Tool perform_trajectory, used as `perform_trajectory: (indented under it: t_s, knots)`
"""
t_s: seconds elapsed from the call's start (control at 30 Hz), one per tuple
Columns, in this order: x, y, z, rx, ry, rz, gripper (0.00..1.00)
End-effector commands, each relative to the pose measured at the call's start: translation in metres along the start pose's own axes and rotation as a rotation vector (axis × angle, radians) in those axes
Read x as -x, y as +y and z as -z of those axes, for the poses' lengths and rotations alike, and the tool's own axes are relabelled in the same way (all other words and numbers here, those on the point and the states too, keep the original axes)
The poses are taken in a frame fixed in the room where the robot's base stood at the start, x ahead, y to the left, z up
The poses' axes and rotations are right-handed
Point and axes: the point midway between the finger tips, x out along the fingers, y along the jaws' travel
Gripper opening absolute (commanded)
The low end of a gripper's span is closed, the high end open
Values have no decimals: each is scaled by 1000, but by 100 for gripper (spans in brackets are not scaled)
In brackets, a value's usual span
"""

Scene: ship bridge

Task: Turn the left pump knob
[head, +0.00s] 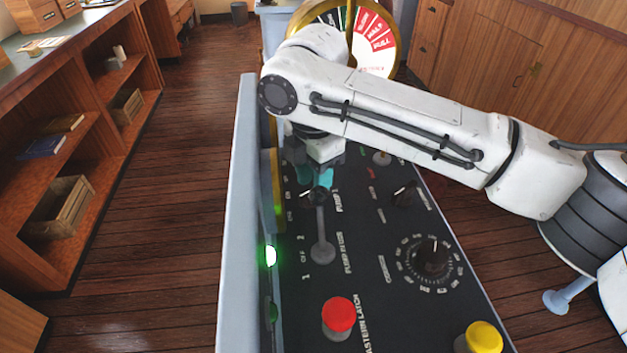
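The left pump knob (308,196) is a small dark knob with a white pointer mark, beside the label "PUMP 1" on the black console panel. My gripper (314,177) points down just above and behind the knob. Its two teal fingertips stand apart, so it looks open. I cannot tell whether the fingers touch the knob. A similar dark knob (404,194) with a white mark sits to the right.
The grey lever (322,240) stands close in front of the left knob. A large dial (432,260), a red button (339,315) and a yellow button (484,337) are nearer. A round telegraph gauge (375,45) stands behind. Wooden shelves (85,150) are left, across open floor.

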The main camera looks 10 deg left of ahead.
Motion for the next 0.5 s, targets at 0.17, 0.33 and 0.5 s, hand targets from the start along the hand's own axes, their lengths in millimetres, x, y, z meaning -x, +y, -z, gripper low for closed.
perform_trajectory:
  t_s: [0.17, 0.33, 0.5]
  knots:
    - [-10, 0, 0, 0, 0, 1, 39]
    - [-11, 0, 0, 0, 0, 0, 39]
    - [-11, 0, 0, 0, -1, 0, 33]
